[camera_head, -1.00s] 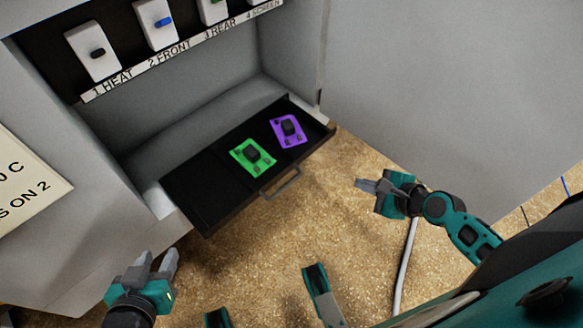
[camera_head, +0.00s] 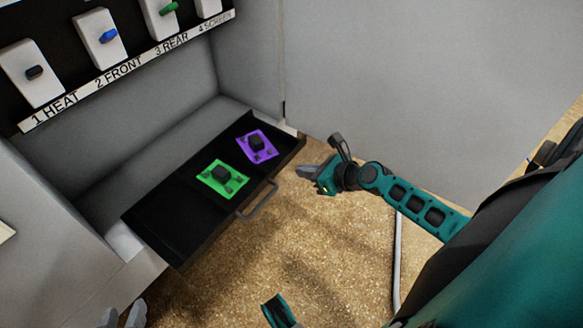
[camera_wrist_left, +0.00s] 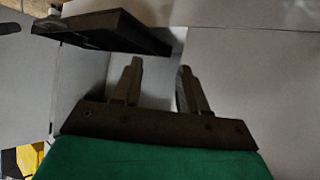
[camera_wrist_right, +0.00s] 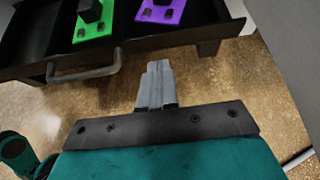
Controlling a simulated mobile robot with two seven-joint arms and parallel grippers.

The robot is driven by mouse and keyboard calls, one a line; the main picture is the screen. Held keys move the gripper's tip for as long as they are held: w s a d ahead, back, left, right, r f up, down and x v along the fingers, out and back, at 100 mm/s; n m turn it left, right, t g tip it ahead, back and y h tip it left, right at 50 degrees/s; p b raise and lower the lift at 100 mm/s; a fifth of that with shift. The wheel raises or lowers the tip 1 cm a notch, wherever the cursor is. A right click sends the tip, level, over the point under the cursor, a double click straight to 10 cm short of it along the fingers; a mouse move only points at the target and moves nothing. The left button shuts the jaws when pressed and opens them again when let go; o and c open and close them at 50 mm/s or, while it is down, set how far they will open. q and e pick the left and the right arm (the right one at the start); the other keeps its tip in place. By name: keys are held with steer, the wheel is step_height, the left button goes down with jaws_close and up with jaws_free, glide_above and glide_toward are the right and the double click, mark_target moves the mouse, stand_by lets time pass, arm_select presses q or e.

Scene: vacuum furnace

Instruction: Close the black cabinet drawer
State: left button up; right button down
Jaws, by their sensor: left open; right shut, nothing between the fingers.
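The black drawer (camera_head: 185,222) is pulled out from the grey cabinet in the head view, with a grey handle (camera_head: 258,200) on its front. A green plate (camera_head: 222,178) and a purple plate (camera_head: 257,146), each with a black knob, lie in it. My right gripper (camera_head: 303,171) is shut and empty, right of the handle and apart from the drawer front. In the right wrist view its fingers (camera_wrist_right: 156,82) are together, with the handle (camera_wrist_right: 84,73) to their left. My left gripper (camera_head: 122,318) shows only fingertips at the bottom edge; its fingers are apart in the left wrist view (camera_wrist_left: 158,75), below the drawer (camera_wrist_left: 105,32).
A switch panel with several labelled switches (camera_head: 100,38) is above the drawer. A plain grey wall panel (camera_head: 400,80) stands to the right. Speckled floor (camera_head: 260,255) is open in front of the drawer. A pale cable (camera_head: 397,260) runs down beside my right arm.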

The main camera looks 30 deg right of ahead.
mark_target(282, 163)
steer(key=w, duration=0.1)
steer(key=w+a, duration=0.1)
steer(key=w, duration=0.2)
steer(key=shift+w+a+f, duration=0.15)
steer(key=shift+a+f, duration=0.05)
steer(key=shift+a, duration=0.1)
arm_select(q)
steer(key=shift+w+d, duration=0.15)
steer(key=shift+d, duration=0.05)
steer(key=shift+a, duration=0.1)
